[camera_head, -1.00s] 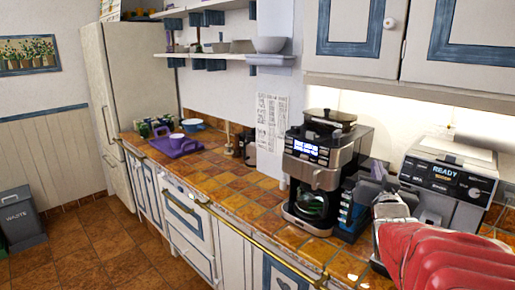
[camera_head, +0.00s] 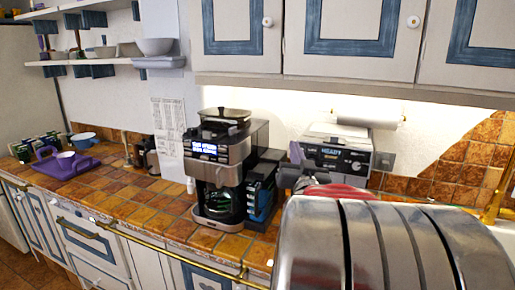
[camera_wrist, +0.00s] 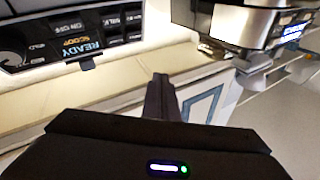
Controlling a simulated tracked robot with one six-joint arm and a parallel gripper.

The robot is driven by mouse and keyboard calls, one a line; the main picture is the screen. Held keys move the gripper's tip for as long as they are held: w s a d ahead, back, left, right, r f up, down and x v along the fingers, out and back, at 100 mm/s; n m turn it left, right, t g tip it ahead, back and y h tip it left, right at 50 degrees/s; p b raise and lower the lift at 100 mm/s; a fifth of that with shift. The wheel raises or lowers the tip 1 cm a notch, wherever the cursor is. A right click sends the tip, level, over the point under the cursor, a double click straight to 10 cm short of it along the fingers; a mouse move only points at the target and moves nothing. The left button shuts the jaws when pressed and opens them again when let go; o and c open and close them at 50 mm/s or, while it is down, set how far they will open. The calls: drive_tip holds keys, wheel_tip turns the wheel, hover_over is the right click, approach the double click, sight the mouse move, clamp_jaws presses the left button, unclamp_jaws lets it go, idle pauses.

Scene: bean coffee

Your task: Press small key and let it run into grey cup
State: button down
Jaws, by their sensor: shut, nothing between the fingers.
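The white and black coffee maker (camera_head: 340,150) with a READY display stands at the back right of the counter. Its black key panel (camera_wrist: 75,42) shows upside down at the upper left of the wrist view, with several small keys; I cannot read which is the small key. My gripper (camera_wrist: 162,78) is shut and empty, pointing toward the counter front below and beside this panel, apart from it. In the head view my gripper (camera_head: 287,177) is dark and small, in front of the machine's left side. I cannot make out a grey cup; my arm hides the machine's lower part.
A black and steel coffee machine (camera_head: 218,168) with a glass carafe stands left of the READY machine, a dark box (camera_head: 262,190) between them. A purple tray (camera_head: 48,170) with a pale cup (camera_head: 66,158) lies far left. Upper cabinets (camera_head: 350,35) hang above. Tiled counter is free at left.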

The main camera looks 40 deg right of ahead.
drive_tip(key=w+d+f, duration=0.2)
drive_tip(key=d+f, duration=0.1)
drive_tip(key=d, duration=0.3)
drive_tip(key=shift+w, duration=0.3)
drive_tip(key=shift+d+f, duration=0.1)
drive_tip(key=shift+d, duration=0.1)
idle(1.8)
drive_tip(key=shift+d, duration=0.2)
drive_tip(key=shift+w+d+f, duration=0.2)
drive_tip(key=shift+d+f, duration=0.05)
drive_tip(key=shift+d, duration=0.1)
idle(1.1)
idle(0.4)
drive_tip(key=shift+s+a+r, duration=0.15)
drive_tip(key=shift+a+r, duration=0.05)
drive_tip(key=shift+a, duration=0.2)
drive_tip(key=shift+s+a+r, duration=0.15)
drive_tip(key=shift+a, duration=0.2)
drive_tip(key=shift+a, duration=0.1)
